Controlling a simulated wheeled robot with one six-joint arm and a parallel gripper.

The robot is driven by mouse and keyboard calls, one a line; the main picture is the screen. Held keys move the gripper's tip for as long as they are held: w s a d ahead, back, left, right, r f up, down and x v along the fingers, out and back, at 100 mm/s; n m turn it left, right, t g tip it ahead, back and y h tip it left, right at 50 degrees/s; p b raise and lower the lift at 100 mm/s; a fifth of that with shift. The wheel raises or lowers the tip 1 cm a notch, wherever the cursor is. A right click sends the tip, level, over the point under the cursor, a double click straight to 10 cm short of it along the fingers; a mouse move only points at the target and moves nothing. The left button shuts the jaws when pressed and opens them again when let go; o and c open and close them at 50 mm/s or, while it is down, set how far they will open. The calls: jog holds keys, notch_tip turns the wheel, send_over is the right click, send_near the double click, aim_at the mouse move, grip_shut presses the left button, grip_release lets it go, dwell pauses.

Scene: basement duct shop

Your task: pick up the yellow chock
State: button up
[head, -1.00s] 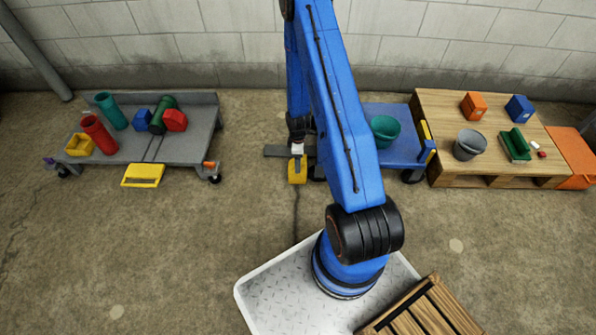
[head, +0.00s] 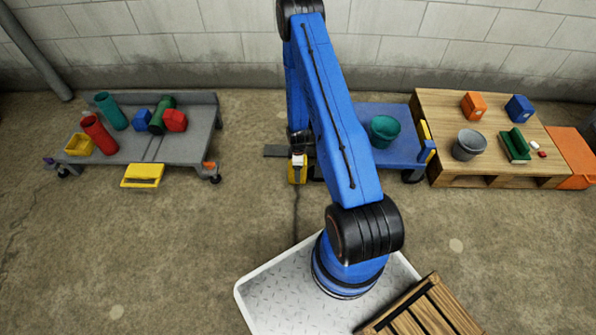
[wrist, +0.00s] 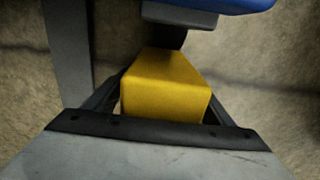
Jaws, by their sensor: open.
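The yellow chock (wrist: 165,85) shows large in the middle of the wrist view, with a flat top and sloping side. It lies on the floor beside the blue cart in the head view (head: 292,174), partly covered by my gripper. My gripper (wrist: 160,100) is open, with a finger on each side of the chock. I cannot tell whether either finger touches it. In the head view my gripper (head: 298,165) is right over the chock.
A blue cart (head: 400,168) with a teal bucket (head: 385,131) stands close on the right. A grey bar (head: 275,151) lies just left of the chock. A grey cart (head: 190,152) stands further left. The floor in front is clear.

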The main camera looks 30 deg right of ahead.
jog(key=shift+c, duration=0.4)
jog(key=c, duration=1.3)
jog(key=shift+r, duration=0.1)
jog(key=shift+c, duration=0.2)
